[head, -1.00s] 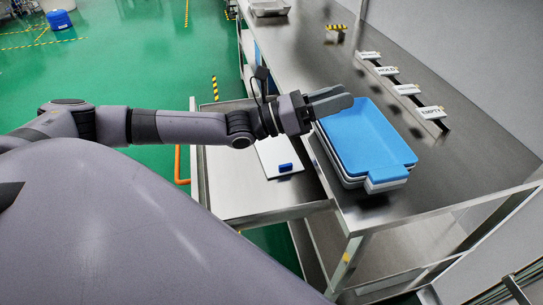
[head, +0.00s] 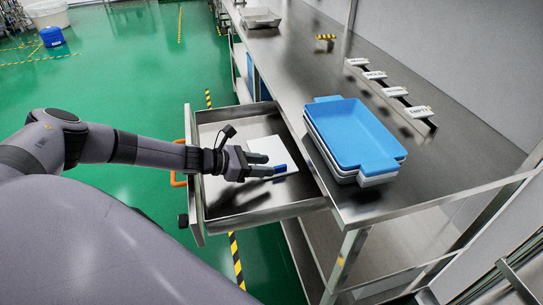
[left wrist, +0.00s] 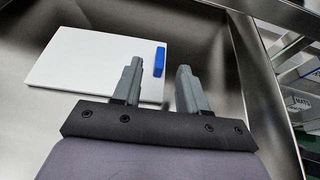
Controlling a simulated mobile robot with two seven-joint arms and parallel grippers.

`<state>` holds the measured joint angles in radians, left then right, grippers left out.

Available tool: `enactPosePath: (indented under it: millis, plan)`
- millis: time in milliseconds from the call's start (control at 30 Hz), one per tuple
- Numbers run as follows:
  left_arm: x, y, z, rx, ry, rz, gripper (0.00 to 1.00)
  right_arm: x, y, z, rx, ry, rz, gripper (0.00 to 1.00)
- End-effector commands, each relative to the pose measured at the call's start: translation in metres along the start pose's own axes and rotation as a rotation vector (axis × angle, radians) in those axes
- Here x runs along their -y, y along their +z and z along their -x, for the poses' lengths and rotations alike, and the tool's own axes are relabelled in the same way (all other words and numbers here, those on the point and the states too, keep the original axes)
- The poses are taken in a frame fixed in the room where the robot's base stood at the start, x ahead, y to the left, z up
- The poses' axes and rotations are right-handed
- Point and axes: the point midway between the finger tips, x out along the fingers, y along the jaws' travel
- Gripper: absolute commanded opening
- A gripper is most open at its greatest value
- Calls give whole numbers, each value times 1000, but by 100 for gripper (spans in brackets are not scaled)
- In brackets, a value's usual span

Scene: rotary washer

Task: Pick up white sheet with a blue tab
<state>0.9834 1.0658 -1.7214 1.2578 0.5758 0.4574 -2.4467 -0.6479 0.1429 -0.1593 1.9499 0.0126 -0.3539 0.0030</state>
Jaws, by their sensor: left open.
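The white sheet (head: 275,152) with a blue tab (head: 280,169) lies flat in the open metal drawer (head: 222,217) at the left side of the bench. In the left wrist view the sheet (left wrist: 85,62) lies beyond my fingers, with its blue tab (left wrist: 160,61) on its right edge. My left gripper (head: 267,165) is open and empty, over the sheet's near part. In the left wrist view the tab shows between the two fingertips (left wrist: 160,64), a little beyond them. I cannot tell the height gap between fingers and tab. My right gripper is not in view.
Stacked trays, blue on top (head: 355,130), stand on the metal bench (head: 400,205) right of the drawer. Small label plates (head: 392,91) line the bench's back. An orange handle (head: 178,180) is at the drawer's left.

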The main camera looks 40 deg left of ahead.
Motion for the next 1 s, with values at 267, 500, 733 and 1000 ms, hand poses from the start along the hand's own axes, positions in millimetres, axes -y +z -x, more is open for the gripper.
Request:
enactPosePath:
  millis: [267,500,733,1000]
  plan:
    - [0,0,-31,1,-1,-1,43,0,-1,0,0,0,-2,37]
    - [0,0,-34,1,1,0,43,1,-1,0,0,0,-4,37]
    - [0,0,-34,1,1,1,0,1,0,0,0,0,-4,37]
    - [0,0,-34,1,1,1,0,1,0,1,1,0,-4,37]
